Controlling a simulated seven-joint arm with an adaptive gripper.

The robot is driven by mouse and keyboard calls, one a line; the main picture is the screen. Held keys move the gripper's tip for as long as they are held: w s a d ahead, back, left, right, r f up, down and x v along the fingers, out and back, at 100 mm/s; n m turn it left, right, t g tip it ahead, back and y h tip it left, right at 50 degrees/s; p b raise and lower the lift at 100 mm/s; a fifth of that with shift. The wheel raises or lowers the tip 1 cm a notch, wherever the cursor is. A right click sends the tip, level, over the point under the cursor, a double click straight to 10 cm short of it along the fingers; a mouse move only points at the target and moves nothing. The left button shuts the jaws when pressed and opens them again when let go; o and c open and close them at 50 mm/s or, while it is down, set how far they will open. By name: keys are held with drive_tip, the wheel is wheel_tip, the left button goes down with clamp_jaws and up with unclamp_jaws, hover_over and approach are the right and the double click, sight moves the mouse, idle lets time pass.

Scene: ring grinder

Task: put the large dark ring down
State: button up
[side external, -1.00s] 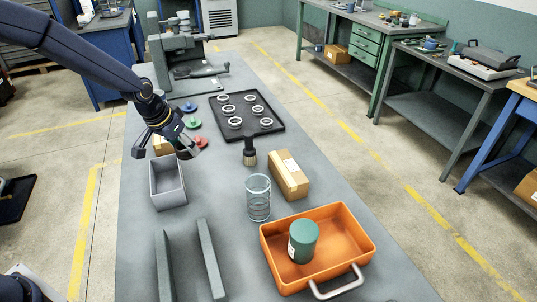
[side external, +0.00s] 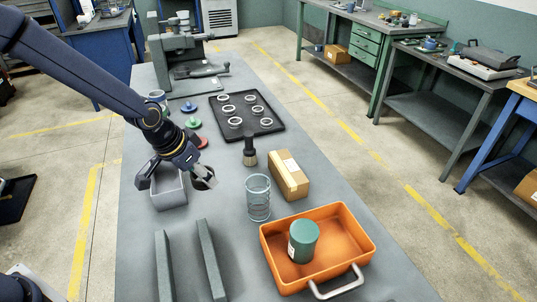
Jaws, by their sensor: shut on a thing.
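My gripper (side external: 203,179) is at the left of the bench, above the surface, just right of the grey open bin (side external: 170,199). It is shut on the large dark ring (side external: 203,170), which shows only as a small dark curved shape at the fingertips. The fingers and wrist hide much of the ring. The black tray (side external: 271,130) lies farther back, with several pale rings on it, apart from my gripper.
Red, green and blue discs lie behind my wrist. A brush (side external: 249,150), carton (side external: 289,175) and glass cylinder (side external: 258,198) stand to the right. An orange tray (side external: 350,222) holds a green canister (side external: 303,241). Two grey rails (side external: 211,260) lie in front.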

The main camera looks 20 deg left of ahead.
approach(237, 188)
drive_tip(key=shift+w+d+f, duration=0.15)
drive_tip(key=shift+w+f, duration=0.35)
drive_tip(key=shift+f, duration=0.05)
drive_tip(key=shift+w+d+f, duration=0.2)
drive_tip(key=shift+w+f, duration=0.25)
drive_tip(key=shift+f, duration=0.15)
drive_tip(key=shift+w+f, duration=0.2)
drive_tip(key=shift+f, duration=1.55)
drive_tip(key=o, duration=1.3)
drive_tip(key=shift+f, duration=0.15)
